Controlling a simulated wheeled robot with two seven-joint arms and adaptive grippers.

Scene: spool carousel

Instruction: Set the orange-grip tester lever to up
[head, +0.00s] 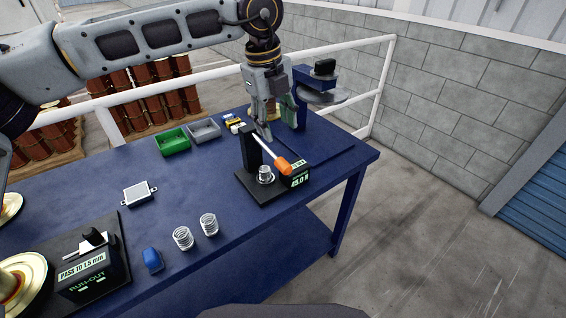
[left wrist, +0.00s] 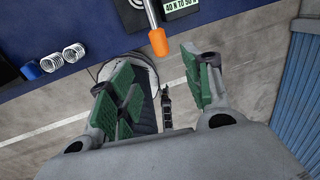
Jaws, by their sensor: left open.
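The spring tester (head: 262,187) stands near the right end of the blue table, with a black post, a base and a green-lit readout. Its lever slopes from the post down to the right, ending in the orange grip (head: 283,166), which is the low end. My left gripper (head: 268,128) is open and empty, pointing down behind the tester and above the lever. In the left wrist view the orange grip (left wrist: 158,42) lies beyond the gap between my open green-padded fingers (left wrist: 158,88), apart from both. My right gripper is not in view.
A metal spring sits on the tester base. Two loose springs (head: 183,238) and a blue block (head: 152,260) lie front left. Green (head: 171,141) and grey bins (head: 204,130) stand behind. A blue stand (head: 301,100) rises behind the tester. The run-out gauge (head: 85,262) is at left.

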